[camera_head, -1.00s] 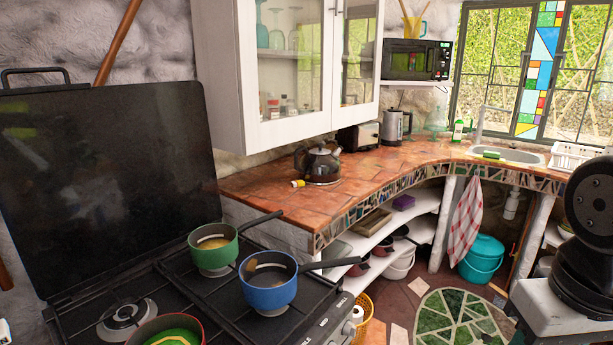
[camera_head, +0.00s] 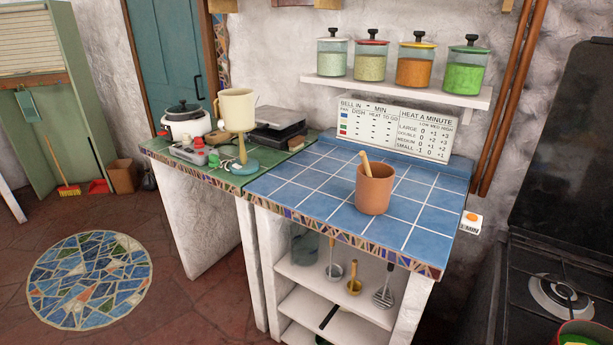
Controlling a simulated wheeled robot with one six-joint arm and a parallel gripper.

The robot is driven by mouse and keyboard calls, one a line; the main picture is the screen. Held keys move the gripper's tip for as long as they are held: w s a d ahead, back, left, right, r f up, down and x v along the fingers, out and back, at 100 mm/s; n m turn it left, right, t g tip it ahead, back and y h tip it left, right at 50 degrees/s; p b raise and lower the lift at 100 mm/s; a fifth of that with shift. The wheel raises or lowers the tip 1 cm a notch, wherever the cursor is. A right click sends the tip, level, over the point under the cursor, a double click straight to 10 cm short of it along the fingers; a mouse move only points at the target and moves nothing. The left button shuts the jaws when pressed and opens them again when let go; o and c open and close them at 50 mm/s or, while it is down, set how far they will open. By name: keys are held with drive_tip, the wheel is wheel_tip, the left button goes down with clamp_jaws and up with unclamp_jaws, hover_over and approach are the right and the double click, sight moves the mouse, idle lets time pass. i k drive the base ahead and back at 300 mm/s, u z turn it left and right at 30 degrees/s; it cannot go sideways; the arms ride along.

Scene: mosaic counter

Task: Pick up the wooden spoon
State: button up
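A wooden spoon (camera_head: 365,162) stands in a terracotta-coloured pot (camera_head: 374,192) on the blue tiled counter (camera_head: 310,205). Only its pale handle end shows above the rim, leaning left; the rest is hidden inside the pot. My gripper is not in this view.
Glass jars stand on a white shelf (camera_head: 395,90) above the counter. A cream jug (camera_head: 236,110) on a stand is at the left on the green counter. A black stove (camera_head: 545,270) is at the right. Floor at the left is mostly clear.

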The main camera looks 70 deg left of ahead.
sight(365, 160)
drive_tip(key=u, duration=1.95)
drive_tip(key=k, duration=0.65)
drive_tip(key=u, duration=0.4)
drive_tip(key=i, duration=0.55)
drive_tip(key=u, duration=0.4)
